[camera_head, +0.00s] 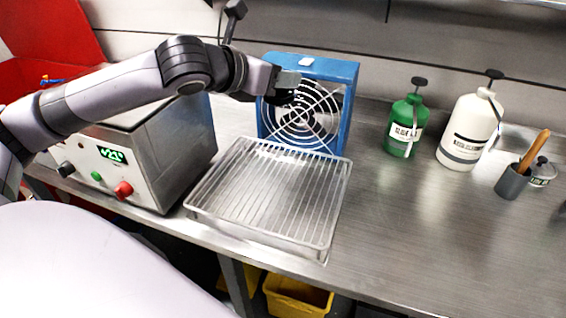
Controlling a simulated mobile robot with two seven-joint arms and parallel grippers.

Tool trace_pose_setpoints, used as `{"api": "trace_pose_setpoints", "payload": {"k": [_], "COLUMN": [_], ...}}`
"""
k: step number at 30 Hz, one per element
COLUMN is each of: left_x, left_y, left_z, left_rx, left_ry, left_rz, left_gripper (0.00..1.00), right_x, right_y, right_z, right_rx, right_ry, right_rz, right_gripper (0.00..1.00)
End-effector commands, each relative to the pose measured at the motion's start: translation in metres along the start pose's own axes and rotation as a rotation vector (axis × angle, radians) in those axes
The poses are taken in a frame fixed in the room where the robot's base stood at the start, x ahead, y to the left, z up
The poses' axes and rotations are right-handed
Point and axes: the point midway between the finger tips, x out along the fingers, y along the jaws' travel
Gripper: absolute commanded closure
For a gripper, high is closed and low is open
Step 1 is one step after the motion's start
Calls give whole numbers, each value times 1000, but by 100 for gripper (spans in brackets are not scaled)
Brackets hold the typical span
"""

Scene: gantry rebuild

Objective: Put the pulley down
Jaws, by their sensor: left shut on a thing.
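My left arm comes in from the left, and its gripper (288,82) is in front of the upper left part of a blue-framed fan. The gripper is shut on a small dark thing, which I take to be the pulley (280,97). It is held above the far edge of a wire rack (225,165), apart from the rack's bars. Much of the pulley is hidden by the gripper and blends with the dark fan behind. My right gripper is not in view.
The blue fan (350,100) stands behind the rack. A metal box with a display (112,155) and red knob is at left. A green bottle (405,125), a white bottle (468,130) and a grey cup (512,182) stand at right. The steel bench (400,230) is clear right of the rack.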

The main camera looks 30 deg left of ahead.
Motion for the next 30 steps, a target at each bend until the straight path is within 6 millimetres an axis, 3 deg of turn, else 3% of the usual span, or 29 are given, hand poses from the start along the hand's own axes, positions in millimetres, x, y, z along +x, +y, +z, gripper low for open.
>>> {"api": "trace_pose_setpoints", "payload": {"k": [6,15,30], "left_x": [20,45,66], "left_y": [0,-1,0], "left_z": [-52,-113,-166], "left_rx": [0,-1,-1], "left_ry": [7,3,0], "left_rz": [0,-2,-2], "left_gripper": [100,100,100], "right_x": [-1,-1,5], "right_y": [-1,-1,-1], "right_z": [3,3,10], "right_rx": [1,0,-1], "right_ry": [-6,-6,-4], "right_rz": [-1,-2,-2], "right_gripper": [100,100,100]}}
